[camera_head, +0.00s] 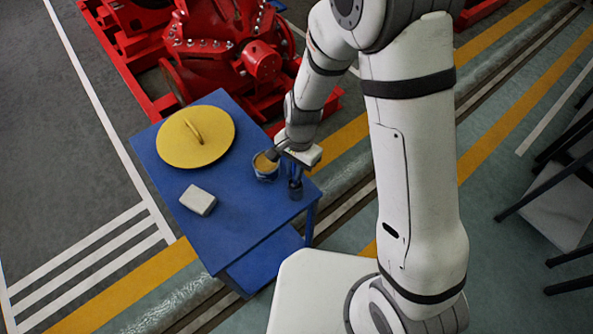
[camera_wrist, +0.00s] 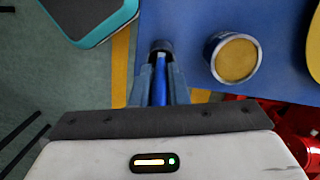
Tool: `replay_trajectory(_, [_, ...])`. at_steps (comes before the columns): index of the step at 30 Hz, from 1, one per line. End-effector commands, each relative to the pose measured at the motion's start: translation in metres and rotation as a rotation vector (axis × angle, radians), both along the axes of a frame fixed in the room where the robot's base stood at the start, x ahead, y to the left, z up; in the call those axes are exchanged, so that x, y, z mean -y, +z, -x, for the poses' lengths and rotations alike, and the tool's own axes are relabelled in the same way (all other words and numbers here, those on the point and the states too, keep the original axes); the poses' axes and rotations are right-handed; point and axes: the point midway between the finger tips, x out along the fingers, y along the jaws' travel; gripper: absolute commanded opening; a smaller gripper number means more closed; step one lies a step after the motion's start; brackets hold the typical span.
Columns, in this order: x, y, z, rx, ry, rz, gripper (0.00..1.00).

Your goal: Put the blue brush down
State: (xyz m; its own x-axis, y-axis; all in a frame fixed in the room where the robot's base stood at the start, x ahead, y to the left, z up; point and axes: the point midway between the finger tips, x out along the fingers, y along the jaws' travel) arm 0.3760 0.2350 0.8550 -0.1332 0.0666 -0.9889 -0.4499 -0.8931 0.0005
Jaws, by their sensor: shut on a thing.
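The blue brush (camera_wrist: 160,90) is between the fingers of my gripper (camera_wrist: 160,72) in the wrist view. Its blue handle shows between the grey fingers, and a dark end shows beyond them. In the head view my gripper (camera_head: 295,184) points down at the right side of the blue table (camera_head: 240,222), near its edge. The brush is mostly hidden by the fingers there. I cannot tell whether its lower end touches the tabletop.
A tin with yellow-brown contents (camera_head: 265,168) stands just left of my gripper. A round yellow lid with a handle (camera_head: 196,137) and a pale block (camera_head: 198,200) lie on the table. Its front part is bare. Red pump machinery (camera_head: 235,55) stands behind.

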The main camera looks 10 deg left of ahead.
Motion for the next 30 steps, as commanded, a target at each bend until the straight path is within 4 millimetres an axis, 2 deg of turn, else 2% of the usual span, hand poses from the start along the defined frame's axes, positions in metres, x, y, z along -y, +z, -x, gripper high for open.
replay_trajectory(3, [0.000, -0.012, 0.000, 0.000, 0.001, 0.001, 0.00])
replay_trajectory(15, [0.000, -0.018, 0.000, 0.001, 0.001, 0.000, 0.00])
replay_trajectory(16, [0.000, -0.017, 0.000, 0.001, 0.001, 0.000, 0.16])
replay_trajectory(23, [0.000, -0.016, 0.000, 0.001, 0.002, 0.000, 0.35])
replay_trajectory(30, [-0.001, -0.016, 0.000, 0.001, 0.002, 0.000, 0.36])
